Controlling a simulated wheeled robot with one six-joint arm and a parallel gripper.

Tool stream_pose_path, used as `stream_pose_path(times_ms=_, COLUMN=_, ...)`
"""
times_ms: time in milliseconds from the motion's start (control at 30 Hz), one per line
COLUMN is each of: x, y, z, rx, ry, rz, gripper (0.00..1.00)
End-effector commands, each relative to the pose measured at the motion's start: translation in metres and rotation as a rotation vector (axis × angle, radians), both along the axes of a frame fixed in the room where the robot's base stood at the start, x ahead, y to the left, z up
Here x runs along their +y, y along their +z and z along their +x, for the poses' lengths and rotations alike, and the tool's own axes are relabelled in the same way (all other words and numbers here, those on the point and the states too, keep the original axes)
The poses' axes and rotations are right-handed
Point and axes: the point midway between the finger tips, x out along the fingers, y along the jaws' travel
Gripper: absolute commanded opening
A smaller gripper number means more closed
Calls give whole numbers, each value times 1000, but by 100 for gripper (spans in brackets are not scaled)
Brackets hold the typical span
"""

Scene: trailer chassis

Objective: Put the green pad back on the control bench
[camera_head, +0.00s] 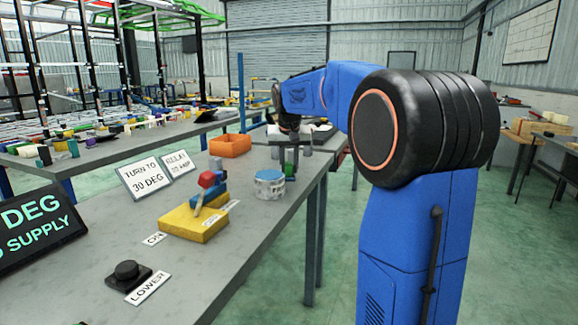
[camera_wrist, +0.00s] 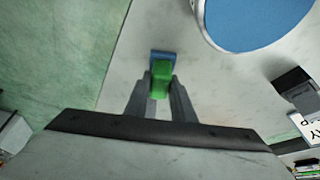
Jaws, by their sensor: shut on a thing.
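The green pad (camera_wrist: 161,78) is a small green block between the two fingers of my gripper (camera_wrist: 160,92) in the wrist view. My gripper is shut on it. A small blue piece (camera_wrist: 163,55) shows just past the pad's far end; I cannot tell if it is joined to the pad. In the head view my gripper (camera_head: 290,158) points down over the far right end of the grey control bench (camera_head: 240,258), and the pad (camera_head: 289,171) shows low between its fingers. I cannot tell whether the pad touches the bench top.
A round blue-topped tin (camera_head: 269,183) stands close beside my gripper. An orange bin (camera_head: 230,145), a yellow box (camera_head: 195,221) with a red and blue lever, signs (camera_head: 145,177) and a black knob (camera_head: 127,271) occupy the bench. The bench's right edge is near.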

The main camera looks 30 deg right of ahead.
Motion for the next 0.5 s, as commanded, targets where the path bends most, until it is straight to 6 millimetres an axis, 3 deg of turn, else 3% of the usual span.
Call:
stream_pose_path(times_ms=33, x=0, y=-1, z=0, rx=0, ry=0, rz=0, gripper=4)
stream_pose_path(times_ms=67, x=0, y=-1, z=0, rx=0, ry=0, rz=0, gripper=30)
stream_pose_path(times_ms=100, x=0, y=-1, z=0, rx=0, ry=0, rz=0, gripper=39)
stream_pose_path(times_ms=500, x=0, y=4, z=-1, rx=-1, ry=0, rz=0, gripper=41)
